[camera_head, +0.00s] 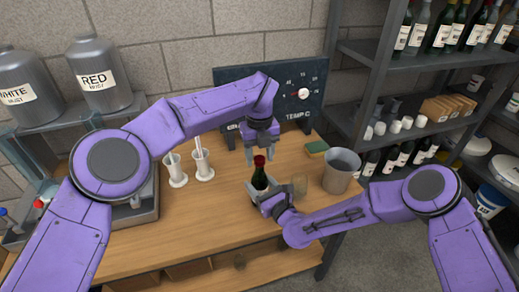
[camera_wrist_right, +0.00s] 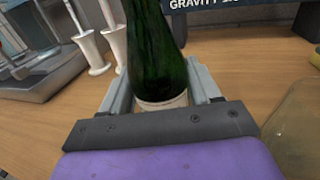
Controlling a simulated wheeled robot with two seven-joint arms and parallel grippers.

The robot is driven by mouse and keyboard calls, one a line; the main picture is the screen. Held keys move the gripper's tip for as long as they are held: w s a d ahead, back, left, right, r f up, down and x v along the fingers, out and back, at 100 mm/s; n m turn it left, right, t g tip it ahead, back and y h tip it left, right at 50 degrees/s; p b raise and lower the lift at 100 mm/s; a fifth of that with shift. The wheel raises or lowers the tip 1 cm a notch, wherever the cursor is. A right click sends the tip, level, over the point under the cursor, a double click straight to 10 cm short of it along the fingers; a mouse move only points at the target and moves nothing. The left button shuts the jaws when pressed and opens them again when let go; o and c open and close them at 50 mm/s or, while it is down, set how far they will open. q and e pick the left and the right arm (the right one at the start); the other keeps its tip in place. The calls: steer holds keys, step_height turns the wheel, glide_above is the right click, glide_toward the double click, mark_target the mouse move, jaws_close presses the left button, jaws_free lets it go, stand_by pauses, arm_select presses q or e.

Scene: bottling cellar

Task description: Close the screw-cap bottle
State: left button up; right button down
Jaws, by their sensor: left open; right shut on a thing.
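A green bottle (camera_head: 259,179) with a red cap (camera_head: 259,161) on its top stands upright near the front of the wooden bench. My right gripper (camera_head: 264,194) is shut on the bottle's body from the front right. In the right wrist view the dark green bottle (camera_wrist_right: 155,50) and its pale label sit between the fingers; its top is out of that view. My left gripper (camera_head: 262,150) is open, pointing down just above and behind the red cap. I cannot tell whether the cap is tight, or whether the left fingers touch it.
A grey bucket (camera_head: 341,171) and a clear glass (camera_head: 299,185) stand right of the bottle. White cylinders (camera_head: 202,165) stand to the left. A dark gauge board (camera_head: 290,92) stands behind. A green-yellow sponge (camera_head: 317,147) lies at the back right.

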arm_select(q)
jaws_close()
steer(key=shift+o, duration=0.7)
jaws_free()
step_height(320, 180, up, 12)
arm_select(e)
steer(key=shift+c, duration=0.8)
jaws_free()
